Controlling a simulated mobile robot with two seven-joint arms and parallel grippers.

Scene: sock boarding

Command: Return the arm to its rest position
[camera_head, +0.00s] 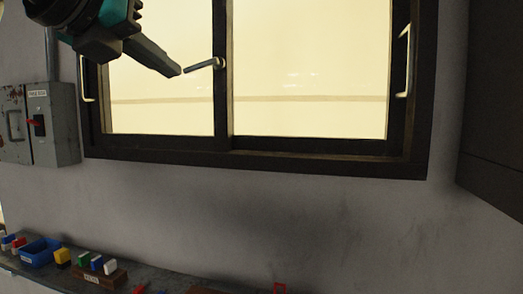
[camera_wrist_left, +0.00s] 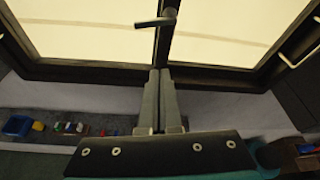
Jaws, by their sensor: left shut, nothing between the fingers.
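My left gripper (camera_head: 178,72) comes in from the upper left in the head view, raised in front of the window. Its fingers are together and hold nothing. In the left wrist view the two grey fingers of the left gripper (camera_wrist_left: 160,72) lie side by side and point up toward the window frame. The window handle (camera_head: 205,64) appears just right of the fingertips in the head view. It also shows above the fingertips in the left wrist view (camera_wrist_left: 155,22); I cannot tell how far apart they are. My right gripper is not in view.
A dark-framed window (camera_head: 300,160) fills the wall. A grey switch box (camera_head: 55,125) hangs at left, and a dark cabinet (camera_head: 495,100) stands at right. Below, a shelf (camera_head: 150,272) holds a blue bin (camera_head: 40,253) and a rack of coloured blocks (camera_head: 98,275). The wall between is bare.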

